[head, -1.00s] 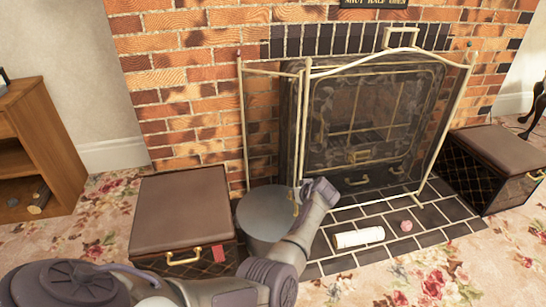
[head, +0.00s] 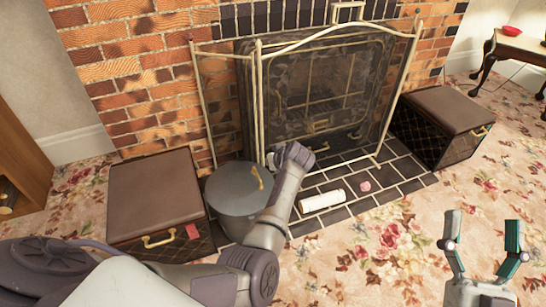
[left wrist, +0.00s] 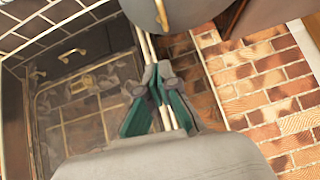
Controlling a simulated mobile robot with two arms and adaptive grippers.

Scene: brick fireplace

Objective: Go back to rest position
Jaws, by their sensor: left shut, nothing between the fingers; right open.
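My right gripper (head: 484,240) is in the lower right of the head view, open and empty, its teal-lined fingers pointing up over the flowered carpet. My left arm comes in from the lower left of the head view and reaches toward the fireplace screen (head: 258,115). The left gripper itself is hidden there behind its own arm. In the left wrist view the left gripper (left wrist: 165,78) is shut with nothing held. Its fingers appear in front of the screen's pale frame bars; whether they touch cannot be told.
A grey lidded bucket (head: 230,193) stands beside my left arm. Brown boxes stand left (head: 150,190) and right (head: 440,112) of the hearth. A white roll (head: 322,200) and a pink lump (head: 365,186) lie on the dark hearth tiles. Open carpet is at lower right.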

